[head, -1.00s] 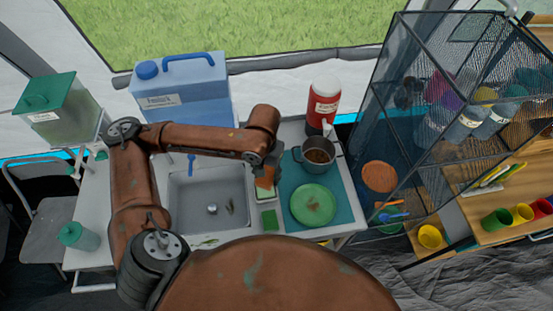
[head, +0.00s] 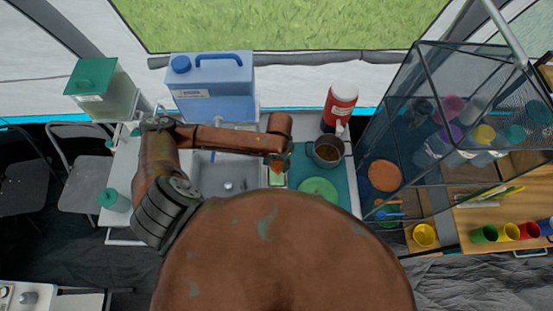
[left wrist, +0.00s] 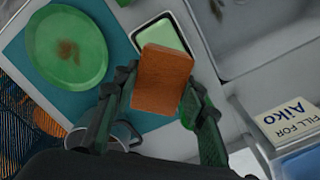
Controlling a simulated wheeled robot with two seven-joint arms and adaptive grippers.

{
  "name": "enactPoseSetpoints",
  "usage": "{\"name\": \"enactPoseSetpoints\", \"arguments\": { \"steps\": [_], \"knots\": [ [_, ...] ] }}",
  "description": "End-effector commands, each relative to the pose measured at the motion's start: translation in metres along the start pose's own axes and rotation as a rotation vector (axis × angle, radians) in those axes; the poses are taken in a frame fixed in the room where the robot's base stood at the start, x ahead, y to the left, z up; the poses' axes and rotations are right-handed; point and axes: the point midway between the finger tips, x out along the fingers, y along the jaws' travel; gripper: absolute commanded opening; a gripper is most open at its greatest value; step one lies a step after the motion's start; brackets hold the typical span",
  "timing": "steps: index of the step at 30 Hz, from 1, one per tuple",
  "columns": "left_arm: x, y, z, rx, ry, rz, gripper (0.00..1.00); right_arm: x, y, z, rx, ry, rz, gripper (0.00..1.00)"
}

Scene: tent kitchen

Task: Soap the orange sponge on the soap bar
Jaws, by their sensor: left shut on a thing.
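My left gripper (left wrist: 155,105) is shut on the orange sponge (left wrist: 163,80), a flat orange block standing out between the fingers. In the head view the sponge (head: 277,168) is a small orange patch under the gripper, beside the sink. A pale bar, which looks like the soap, lies in a light-rimmed dish (left wrist: 160,35) just beyond the sponge in the left wrist view. The sponge hides part of the dish. I cannot tell whether sponge and soap touch. My right gripper is not in view.
The sink (head: 222,178) lies to the left of the dish. A green plate (head: 318,187) on a teal mat and a metal pot (head: 326,152) stand to the right. A red and white jug (head: 340,105) and a blue water container (head: 213,90) stand behind.

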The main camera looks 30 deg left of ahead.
Motion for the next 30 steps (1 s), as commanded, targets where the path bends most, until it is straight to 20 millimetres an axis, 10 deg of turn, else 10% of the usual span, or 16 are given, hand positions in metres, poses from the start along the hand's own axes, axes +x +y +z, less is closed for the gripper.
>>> {"name": "enactPoseSetpoints", "arguments": {
  "steps": [11, 30],
  "knots": [
    [0.011, -0.001, 0.013, 0.043, -0.003, -0.009, 0.19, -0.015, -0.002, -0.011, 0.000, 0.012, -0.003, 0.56],
    [0.056, -0.003, 0.013, 0.041, -0.002, -0.009, 0.19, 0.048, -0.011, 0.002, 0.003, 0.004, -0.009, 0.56]
  ]
}}
